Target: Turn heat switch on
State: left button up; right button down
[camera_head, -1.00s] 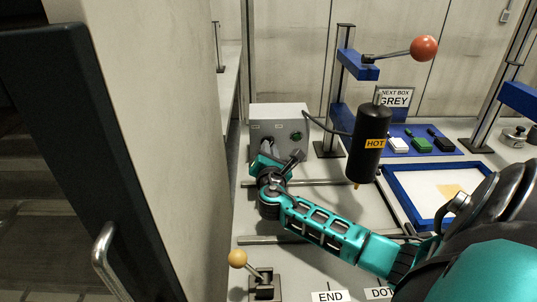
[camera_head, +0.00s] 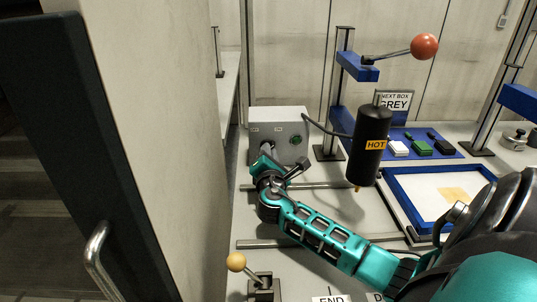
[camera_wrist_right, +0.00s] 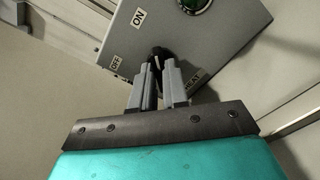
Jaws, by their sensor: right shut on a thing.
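The grey control box (camera_head: 279,122) stands at the back left of the bench. In the right wrist view its face (camera_wrist_right: 210,35) carries OFF, ON and HEAT labels and a green round lamp (camera_wrist_right: 194,4). My right gripper (camera_head: 266,150) is at the box's front, and its grey fingers (camera_wrist_right: 160,72) are closed around the black heat switch (camera_wrist_right: 158,55). The switch is mostly hidden between the fingers, so its exact position is hard to tell. The green lamp (camera_head: 297,140) also shows in the head view. My left gripper is not in view.
A black cylinder marked HOT (camera_head: 369,147) hangs right of the box, with a cable to it. A red-knobbed lever (camera_head: 424,46) is above. A blue-framed tray (camera_head: 391,190) lies at right, a yellow-knobbed lever (camera_head: 236,262) in front.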

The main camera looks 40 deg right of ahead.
jog(key=c, duration=1.1)
grip_release()
jog(key=shift+c, duration=0.2)
jog(key=v, duration=1.3)
jog(key=shift+w, duration=0.1)
